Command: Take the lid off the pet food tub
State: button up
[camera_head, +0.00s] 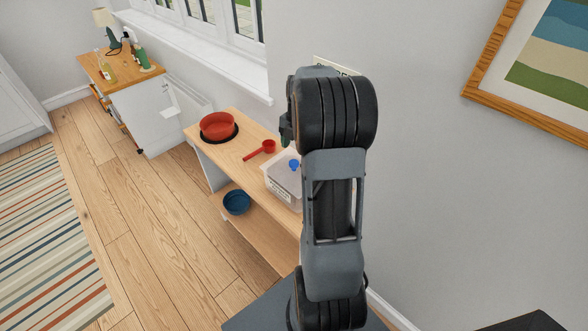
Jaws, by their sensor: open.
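The pet food tub (283,191) is a pale box with a printed label on its front, standing on the wooden bench top. Its lid (281,163) is whitish, sits on the tub and has a blue knob (294,165). My arm stands in front of the tub's right part and hides it. A small dark part of my gripper (287,128) shows past the arm's left edge, above the tub in the picture and apart from the knob. The fingertips are mostly hidden behind my arm.
A red bowl (217,126) on a dark round mat and a red scoop (262,149) lie left of the tub. A blue bowl (236,202) is on the lower shelf (258,229). A wall rises behind the bench. The wooden floor (150,240) at left is clear.

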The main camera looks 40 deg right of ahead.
aim_at(294, 162)
jog(key=shift+s+a+f+p, duration=0.15)
jog(key=shift+f+p, duration=0.1)
jog(key=shift+f, duration=0.95)
jog(key=shift+w+a+f+p, duration=0.1)
jog(key=shift+a+f+p, duration=0.15)
jog(key=shift+f, duration=1)
jog(key=shift+s+a+f+p, duration=0.1)
jog(key=shift+f+p, duration=0.2)
jog(key=shift+f, duration=0.9)
jog(key=c, duration=1)
